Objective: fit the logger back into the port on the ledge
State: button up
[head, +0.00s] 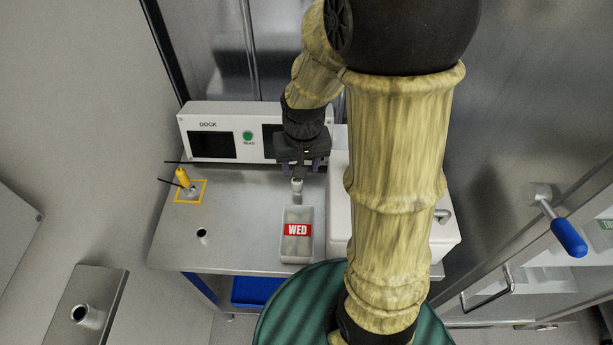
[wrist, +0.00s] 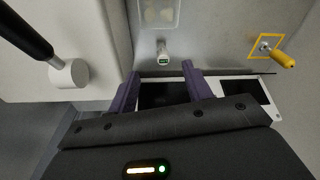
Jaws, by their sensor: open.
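The logger (head: 297,186) is a small pale cylinder on the metal worktop, just behind the tray marked WED. My gripper (head: 300,169) is open and empty, with purple fingers. In the wrist view the fingertips (wrist: 161,70) lie on either side of the logger's line, with the logger just beyond them; no contact is visible. A metal ledge (head: 103,288) at lower left carries a round port (head: 85,314) with a dark opening.
The dock (head: 215,119) with its green READ button stands behind the logger. A yellow-handled part (head: 182,177) stands in a yellow square. Another short tube (head: 202,235) opens in the worktop. The WED tray (head: 297,247) and a white box (head: 338,220) stand nearby.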

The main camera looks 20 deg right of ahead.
jog(key=s+r+n+t, duration=0.1)
jog(key=s+n, duration=0.1)
jog(key=s, duration=0.4)
jog(key=shift+a+r, duration=0.3)
jog(key=shift+r, duration=0.1)
jog(key=shift+o, duration=0.4)
